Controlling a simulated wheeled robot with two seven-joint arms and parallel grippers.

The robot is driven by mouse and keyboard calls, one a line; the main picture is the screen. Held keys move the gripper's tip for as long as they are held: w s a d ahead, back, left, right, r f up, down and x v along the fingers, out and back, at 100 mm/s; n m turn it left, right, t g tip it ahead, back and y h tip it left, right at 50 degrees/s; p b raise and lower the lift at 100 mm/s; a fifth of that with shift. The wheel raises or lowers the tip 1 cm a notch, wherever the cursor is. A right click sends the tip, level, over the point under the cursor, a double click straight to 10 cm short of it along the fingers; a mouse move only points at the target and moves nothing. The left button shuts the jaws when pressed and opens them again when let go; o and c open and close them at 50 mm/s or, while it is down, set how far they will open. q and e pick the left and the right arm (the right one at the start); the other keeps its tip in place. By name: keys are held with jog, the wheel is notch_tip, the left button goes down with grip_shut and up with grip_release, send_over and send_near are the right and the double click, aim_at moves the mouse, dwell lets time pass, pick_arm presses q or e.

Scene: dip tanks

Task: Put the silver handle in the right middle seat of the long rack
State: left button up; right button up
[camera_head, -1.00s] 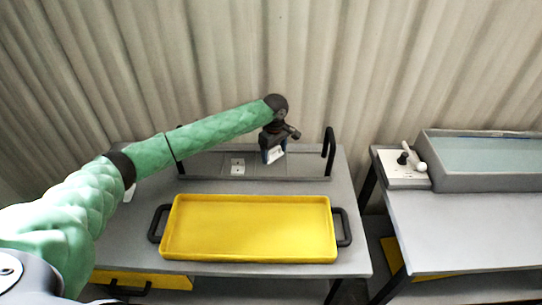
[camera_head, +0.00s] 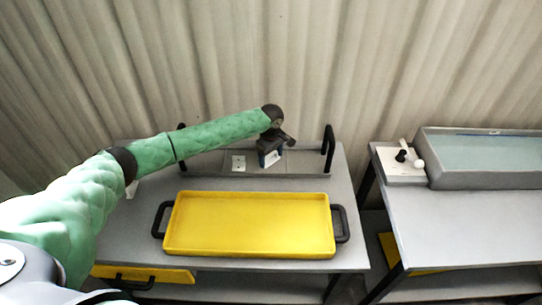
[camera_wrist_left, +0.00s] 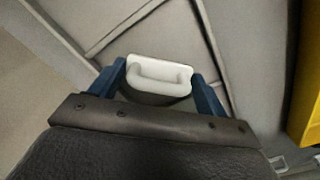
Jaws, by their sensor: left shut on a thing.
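The long grey rack (camera_head: 205,168) lies along the back of the near table, with a black upright handle (camera_head: 329,148) at its right end. A white square plate with small dark marks (camera_head: 239,163) sits on it left of my gripper. My left gripper (camera_head: 271,159) is low over the right middle part of the rack. In the left wrist view its blue fingers (camera_wrist_left: 160,88) are shut on the silver handle (camera_wrist_left: 160,72), which looks pale with a rounded grip. The gripper hides the seat below, so I cannot tell whether the handle touches the rack. My right gripper is not in view.
A yellow tray (camera_head: 250,250) with black side handles lies in front of the rack. On the right-hand table stand a grey tank (camera_head: 455,181) and a white block (camera_head: 393,174) with a black and a white knob. A gap separates the tables.

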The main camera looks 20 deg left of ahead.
aim_at(271, 154)
pick_arm(q)
jog(key=o, duration=1)
jog(key=shift+f, duration=0.1)
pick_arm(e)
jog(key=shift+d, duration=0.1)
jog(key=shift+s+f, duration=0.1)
pick_arm(q)
jog(key=shift+r, duration=0.25)
jog(key=shift+r+b, duration=0.7)
jog(key=shift+r, duration=0.25)
notch_tip(271, 154, up, 8)
jog(key=b, duration=0.2)
jog(key=shift+b, duration=0.4)
jog(key=shift+r, duration=0.95)
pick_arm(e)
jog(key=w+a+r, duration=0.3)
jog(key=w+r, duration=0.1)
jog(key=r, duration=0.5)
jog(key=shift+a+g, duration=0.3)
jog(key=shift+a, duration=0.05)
pick_arm(q)
jog(key=shift+r, duration=0.1)
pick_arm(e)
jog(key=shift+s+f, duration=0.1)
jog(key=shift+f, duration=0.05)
